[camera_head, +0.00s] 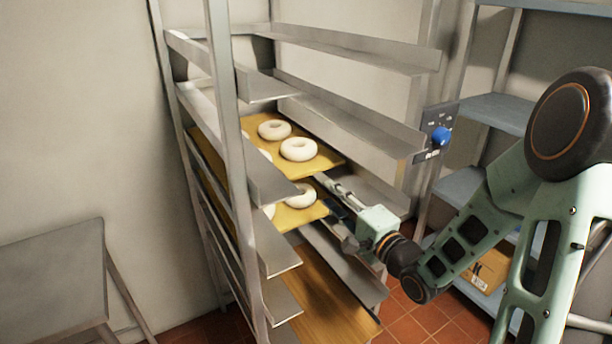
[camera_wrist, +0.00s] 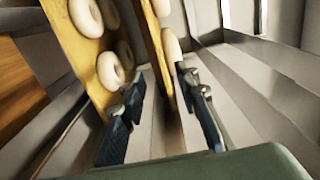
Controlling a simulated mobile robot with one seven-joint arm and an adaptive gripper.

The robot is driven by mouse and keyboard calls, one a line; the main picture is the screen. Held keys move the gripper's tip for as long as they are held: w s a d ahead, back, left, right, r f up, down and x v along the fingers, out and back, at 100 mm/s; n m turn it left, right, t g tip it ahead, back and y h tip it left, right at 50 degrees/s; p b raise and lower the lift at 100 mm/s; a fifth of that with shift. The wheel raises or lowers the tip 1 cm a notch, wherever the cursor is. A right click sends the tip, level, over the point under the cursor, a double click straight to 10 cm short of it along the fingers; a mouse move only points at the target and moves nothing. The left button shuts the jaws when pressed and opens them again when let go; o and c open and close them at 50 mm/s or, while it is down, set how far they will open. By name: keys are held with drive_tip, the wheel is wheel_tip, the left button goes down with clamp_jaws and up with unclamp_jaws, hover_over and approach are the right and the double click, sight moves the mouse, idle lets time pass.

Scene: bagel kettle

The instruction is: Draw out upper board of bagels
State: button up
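The upper board (camera_head: 322,163) is a yellow-brown board carrying pale ring-shaped bagels (camera_head: 298,149) on the metal rack. In the wrist view the upper board (camera_wrist: 157,50) is seen nearly edge-on, with bagels along its right side. A lower board (camera_head: 303,214) with bagels lies beneath it; in the wrist view this lower board (camera_wrist: 75,48) is at left. My gripper (camera_head: 325,183) is at the front right corner of the upper board. In the wrist view my gripper (camera_wrist: 160,82) is open, with one finger on each side of the upper board's end and gaps visible.
The rack's front post (camera_head: 228,130) and metal rails (camera_head: 350,117) stand close around the boards. A bare wooden board (camera_head: 325,290) lies lower in the rack. A blue knob panel (camera_head: 440,135) is at right, before blue shelves (camera_head: 495,112). A grey table (camera_head: 55,280) stands at left.

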sight(307, 175)
drive_tip(key=b+x, duration=0.1)
drive_tip(key=x, duration=1.2)
drive_tip(key=shift+c, duration=0.6)
clamp_jaws()
